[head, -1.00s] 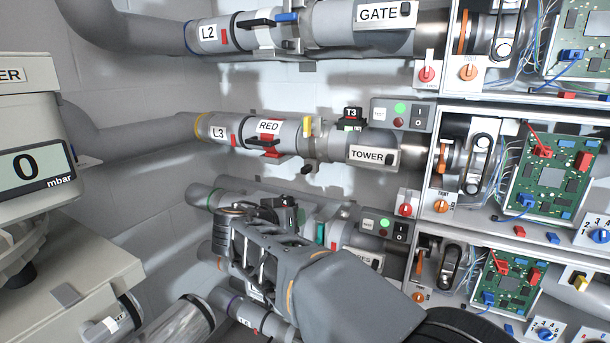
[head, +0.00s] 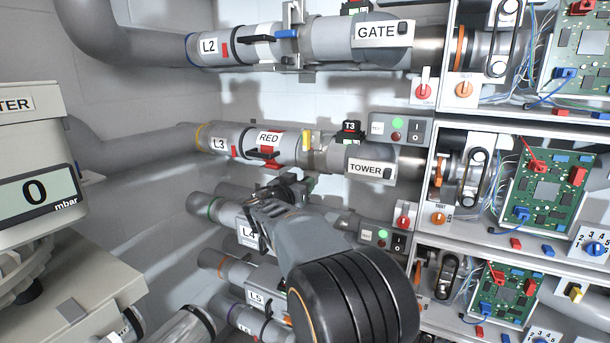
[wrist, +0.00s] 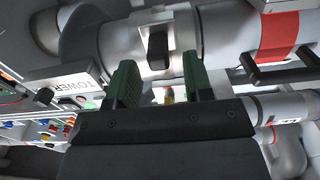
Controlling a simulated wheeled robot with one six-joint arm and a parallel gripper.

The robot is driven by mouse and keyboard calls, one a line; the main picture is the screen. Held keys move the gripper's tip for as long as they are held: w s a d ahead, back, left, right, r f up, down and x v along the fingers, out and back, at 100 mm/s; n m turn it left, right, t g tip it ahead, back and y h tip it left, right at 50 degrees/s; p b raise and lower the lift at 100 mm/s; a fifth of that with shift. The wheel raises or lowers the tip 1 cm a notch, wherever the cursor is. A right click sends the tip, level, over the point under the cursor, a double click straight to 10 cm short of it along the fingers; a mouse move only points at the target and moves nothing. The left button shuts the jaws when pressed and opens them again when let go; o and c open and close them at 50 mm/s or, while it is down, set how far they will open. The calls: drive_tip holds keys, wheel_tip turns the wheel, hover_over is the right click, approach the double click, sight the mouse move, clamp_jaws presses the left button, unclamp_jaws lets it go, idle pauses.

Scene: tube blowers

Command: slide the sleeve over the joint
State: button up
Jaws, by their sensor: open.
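The grey sleeve on the L3 line (head: 288,147) carries a RED label, a red band and a black handle (head: 263,155). A yellow tab (head: 306,140) stands at its right end, beside the narrower metal part before the TOWER pipe (head: 338,158). In the wrist view the red band (wrist: 278,38) and black handle (wrist: 285,70) are at the right, and a dark block (wrist: 158,45) sits on a metal collar. My gripper (head: 287,183) is just below the L3 line. Its green fingers (wrist: 160,82) are apart and empty, short of the dark block. The joint itself cannot be made out clearly.
The L2 line with the GATE label (head: 382,32) runs above. The L4 (head: 248,232) and L5 (head: 255,298) lines run below, partly behind my arm. Panels with circuit boards (head: 548,178) stand at the right, and a gauge box reading 0 (head: 36,192) at the left.

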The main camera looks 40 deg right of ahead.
drive_tip(key=shift+p+x, duration=0.35)
drive_tip(key=shift+x, duration=1)
drive_tip(key=shift+c, duration=0.2)
clamp_jaws()
